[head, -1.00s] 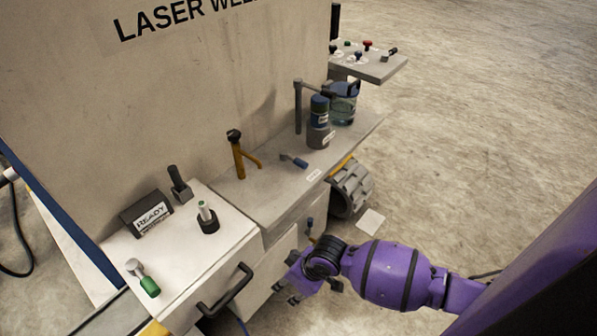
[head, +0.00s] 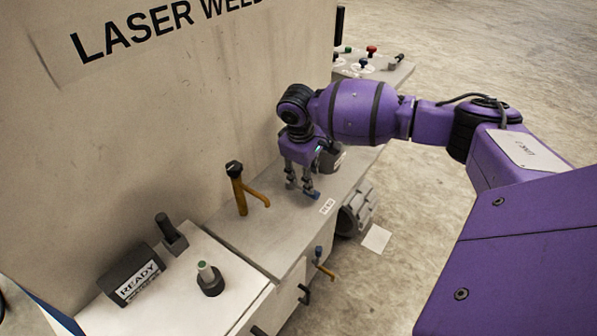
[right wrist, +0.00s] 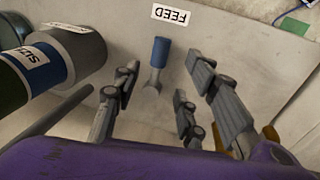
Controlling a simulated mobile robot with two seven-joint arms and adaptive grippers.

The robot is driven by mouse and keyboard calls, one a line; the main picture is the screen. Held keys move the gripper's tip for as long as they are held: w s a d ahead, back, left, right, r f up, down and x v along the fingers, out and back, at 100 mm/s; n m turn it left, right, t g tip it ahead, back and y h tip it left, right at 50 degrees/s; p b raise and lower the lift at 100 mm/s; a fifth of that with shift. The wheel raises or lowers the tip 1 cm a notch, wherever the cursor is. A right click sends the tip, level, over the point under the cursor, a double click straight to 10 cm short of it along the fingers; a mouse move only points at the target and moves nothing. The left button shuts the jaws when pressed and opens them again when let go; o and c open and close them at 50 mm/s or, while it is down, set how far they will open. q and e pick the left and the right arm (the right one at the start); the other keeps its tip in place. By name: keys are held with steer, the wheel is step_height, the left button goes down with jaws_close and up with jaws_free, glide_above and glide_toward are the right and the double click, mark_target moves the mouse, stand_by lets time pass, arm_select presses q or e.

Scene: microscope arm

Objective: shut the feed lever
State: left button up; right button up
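The feed lever has a blue handle and a grey end. In the right wrist view the lever (right wrist: 160,53) stands beside the white FEED label (right wrist: 171,14). In the head view its blue tip (head: 313,195) shows just past my fingers, near the label (head: 327,206). My right gripper (head: 301,187) points down over the shelf at the lever. In the right wrist view its open fingers (right wrist: 163,88) are spread to both sides of the lever, with clear gaps. I cannot tell how high they are above the shelf. My left gripper is not in view.
An orange post with a side arm (head: 238,190) stands on the shelf. A READY sign (head: 133,275) and a green-topped knob (head: 210,280) are nearer. The tall machine panel (head: 170,110) bounds the shelf.

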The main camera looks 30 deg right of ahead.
mark_target(304, 189)
steer(key=f, duration=0.3)
steer(key=d+f, duration=0.1)
steer(key=f, duration=0.2)
steer(key=shift+w+d+f+b, duration=0.1)
steer(key=shift+w+f+b, duration=0.05)
steer(key=shift+b, duration=0.2)
steer(key=shift+w+d+f, duration=0.1)
steer(key=shift+w+f, duration=0.05)
steer(key=shift+f, duration=0.4)
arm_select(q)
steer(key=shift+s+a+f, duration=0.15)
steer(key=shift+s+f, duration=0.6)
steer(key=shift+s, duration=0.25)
arm_select(e)
jaws_close()
